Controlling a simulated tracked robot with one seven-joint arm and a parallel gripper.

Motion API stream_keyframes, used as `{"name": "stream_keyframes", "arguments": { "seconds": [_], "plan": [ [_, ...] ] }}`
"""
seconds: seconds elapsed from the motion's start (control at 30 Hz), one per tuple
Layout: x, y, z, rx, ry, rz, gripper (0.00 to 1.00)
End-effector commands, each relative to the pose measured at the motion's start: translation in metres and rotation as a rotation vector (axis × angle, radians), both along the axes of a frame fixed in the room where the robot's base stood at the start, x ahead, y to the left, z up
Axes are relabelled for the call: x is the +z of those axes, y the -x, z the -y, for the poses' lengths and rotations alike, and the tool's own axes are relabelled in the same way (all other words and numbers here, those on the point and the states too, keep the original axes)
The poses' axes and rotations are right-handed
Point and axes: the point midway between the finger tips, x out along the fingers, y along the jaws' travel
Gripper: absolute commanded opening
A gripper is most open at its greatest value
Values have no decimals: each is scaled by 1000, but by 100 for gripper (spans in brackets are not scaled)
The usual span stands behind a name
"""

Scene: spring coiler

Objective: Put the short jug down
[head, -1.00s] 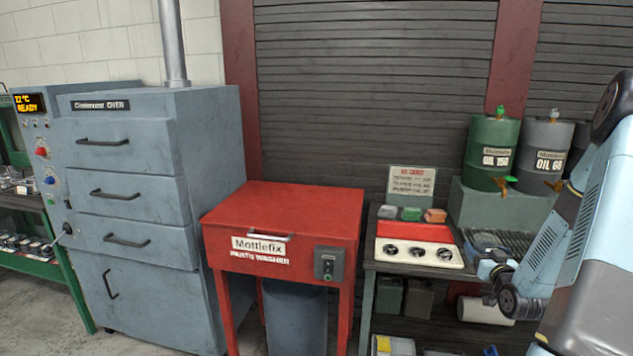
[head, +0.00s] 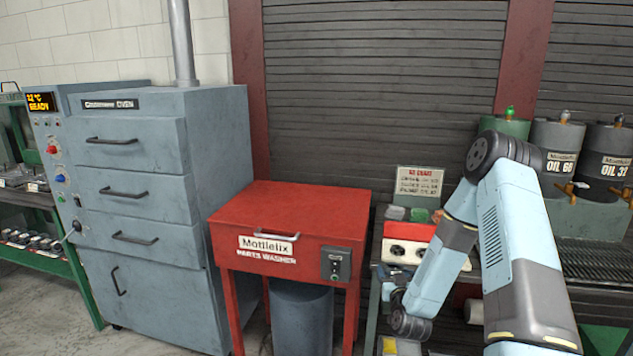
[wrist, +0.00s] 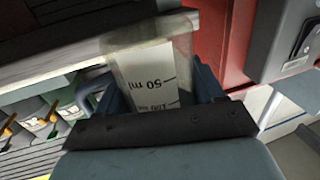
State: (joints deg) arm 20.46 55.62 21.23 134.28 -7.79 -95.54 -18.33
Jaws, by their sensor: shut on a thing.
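The short jug (wrist: 150,62) is a clear, see-through vessel with a white measuring label reading 50 ml. In the wrist view it sits tilted between the blue-grey fingers of my gripper (wrist: 155,98), which is shut on it. The dark bar and the palm hide its near end. In the head view my gripper (head: 388,288) is small and low, at the left front of the workbench, just right of the red parts washer. I cannot make out the jug in the head view.
The red parts washer (head: 290,215) stands close to the left of my gripper. The bench carries a white-and-red block with round holes (head: 402,250) and a chart sign (head: 418,183). Oil drums (head: 555,150) stand at the right above a dark grating (head: 590,252). A grey oven (head: 160,210) is at far left.

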Motion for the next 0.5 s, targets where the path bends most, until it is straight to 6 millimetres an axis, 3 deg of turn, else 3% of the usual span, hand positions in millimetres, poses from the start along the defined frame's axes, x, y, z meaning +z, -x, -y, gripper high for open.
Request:
{"name": "stream_keyframes", "arguments": {
  "seconds": [0.5],
  "plan": [
    [-66,49,-3,2,0,-3,32]
  ]
}}
